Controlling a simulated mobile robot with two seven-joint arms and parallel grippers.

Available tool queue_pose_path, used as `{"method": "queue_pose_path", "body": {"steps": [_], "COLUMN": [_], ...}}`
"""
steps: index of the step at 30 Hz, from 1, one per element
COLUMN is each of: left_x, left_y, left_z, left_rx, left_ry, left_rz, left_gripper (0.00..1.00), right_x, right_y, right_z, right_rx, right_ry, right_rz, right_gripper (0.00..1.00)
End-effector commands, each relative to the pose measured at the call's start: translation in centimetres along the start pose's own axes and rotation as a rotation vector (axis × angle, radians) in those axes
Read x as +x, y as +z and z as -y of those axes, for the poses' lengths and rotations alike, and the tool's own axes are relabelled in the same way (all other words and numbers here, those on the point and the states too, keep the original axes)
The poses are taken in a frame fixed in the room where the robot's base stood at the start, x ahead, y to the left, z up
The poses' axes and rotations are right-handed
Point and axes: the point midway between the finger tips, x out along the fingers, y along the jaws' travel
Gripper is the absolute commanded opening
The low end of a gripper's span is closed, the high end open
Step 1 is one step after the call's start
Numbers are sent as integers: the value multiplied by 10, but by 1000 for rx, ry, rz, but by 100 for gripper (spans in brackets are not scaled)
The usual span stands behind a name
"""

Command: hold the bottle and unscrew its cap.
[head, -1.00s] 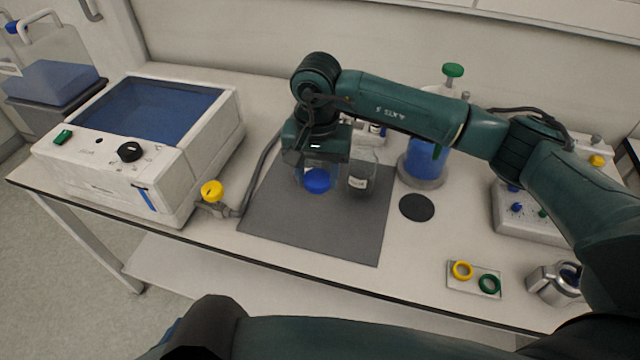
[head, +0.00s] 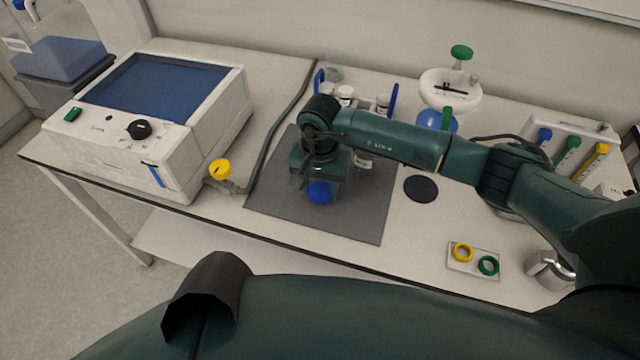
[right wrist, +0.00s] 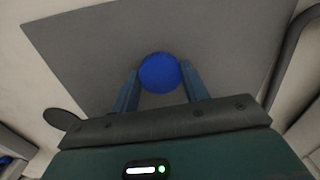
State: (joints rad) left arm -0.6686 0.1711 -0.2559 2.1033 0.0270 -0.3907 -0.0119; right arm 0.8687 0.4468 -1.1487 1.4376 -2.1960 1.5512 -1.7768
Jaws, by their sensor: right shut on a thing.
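My right gripper (head: 320,182) points down over the dark grey mat (head: 350,222) and is shut on a blue cap (head: 320,193). In the right wrist view the cap (right wrist: 159,73) sits between the two fingers, with the mat behind it. A clear glass bottle with a white label (head: 363,163) stands just right of and behind the gripper, mostly hidden by my right arm. I cannot tell whether the cap touches anything below it. My left gripper is out of view; only dark arm parts of mine show at the bottom.
A white box with a blue top (head: 150,125) stands left, with a yellow-handled valve (head: 220,171) and hose. A rack with blue ends (head: 392,98) stands behind. A black disc (head: 421,189) and a tray with yellow and green rings (head: 473,260) lie right. The mat's front is clear.

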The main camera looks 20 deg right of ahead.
Motion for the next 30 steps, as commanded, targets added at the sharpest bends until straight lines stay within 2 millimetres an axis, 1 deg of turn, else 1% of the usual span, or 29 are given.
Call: {"method": "queue_pose_path", "body": {"steps": [4,5,12,19,23,26,30], "left_x": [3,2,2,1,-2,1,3], "left_y": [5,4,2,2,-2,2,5], "left_z": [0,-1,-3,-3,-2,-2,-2], "left_rx": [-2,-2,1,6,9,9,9], "left_ry": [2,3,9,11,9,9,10], "left_rz": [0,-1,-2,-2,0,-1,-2], "left_gripper": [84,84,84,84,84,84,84], "right_x": [5,4,3,2,-4,-18,-48], "right_y": [0,0,0,0,0,-2,-2], "right_z": [0,0,0,0,0,1,1], "right_rx": [0,0,0,0,0,-1,-1], "right_ry": [0,0,0,0,0,-3,-4], "right_rz": [0,0,0,0,0,-4,-6], "right_gripper": [17,46,66,67,67,67,67]}}
